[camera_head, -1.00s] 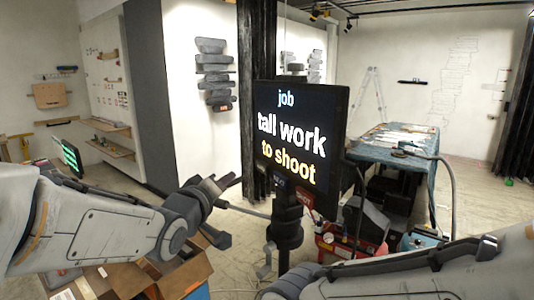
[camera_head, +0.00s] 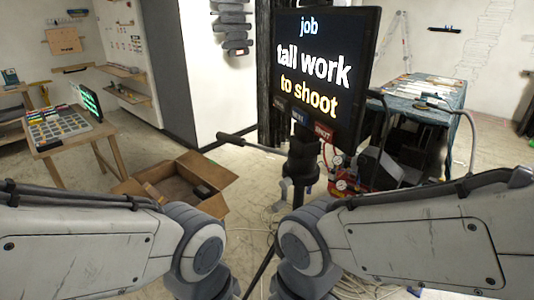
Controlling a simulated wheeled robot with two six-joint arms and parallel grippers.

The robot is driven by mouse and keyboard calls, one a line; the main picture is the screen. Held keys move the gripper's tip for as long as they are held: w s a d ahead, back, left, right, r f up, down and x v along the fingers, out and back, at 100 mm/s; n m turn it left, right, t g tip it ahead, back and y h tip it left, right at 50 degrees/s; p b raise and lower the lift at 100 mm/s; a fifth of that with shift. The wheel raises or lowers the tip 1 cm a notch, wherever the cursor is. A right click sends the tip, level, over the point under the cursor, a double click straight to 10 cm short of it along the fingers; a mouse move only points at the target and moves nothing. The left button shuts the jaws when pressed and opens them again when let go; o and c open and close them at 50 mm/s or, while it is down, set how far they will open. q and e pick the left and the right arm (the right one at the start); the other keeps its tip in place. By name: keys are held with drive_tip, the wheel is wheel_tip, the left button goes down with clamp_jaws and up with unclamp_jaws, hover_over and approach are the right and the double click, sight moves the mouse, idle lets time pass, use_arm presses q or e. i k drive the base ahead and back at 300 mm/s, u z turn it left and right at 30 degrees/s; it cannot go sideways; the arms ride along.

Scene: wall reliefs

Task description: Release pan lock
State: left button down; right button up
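A black monitor (camera_head: 322,75) reads "job tall work to shoot" and stands on a dark tripod head (camera_head: 301,160). I cannot make out which part of the head is the pan lock. My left arm comes in from the left and my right arm from the right; both bend down at the bottom, in front of and below the head. Both grippers are out of frame. The lower tripod is partly hidden by my arms.
An open cardboard box (camera_head: 180,184) sits on the floor left of the tripod. A small wooden table (camera_head: 62,138) stands farther left. A cloth-covered table (camera_head: 430,103) and red equipment (camera_head: 345,181) are at right. Cables lie on the floor around the tripod.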

sight(285, 182)
drive_tip(key=u, duration=0.7)
drive_tip(key=k, duration=0.95)
drive_tip(key=u, duration=1.1)
drive_tip(key=k, duration=0.45)
drive_tip(key=u, duration=0.3)
drive_tip(key=i, duration=1)
drive_tip(key=z, duration=0.6)
drive_tip(key=i, duration=0.9)
drive_tip(key=z, duration=1.35)
drive_tip(key=i, duration=0.5)
drive_tip(key=z, duration=0.5)
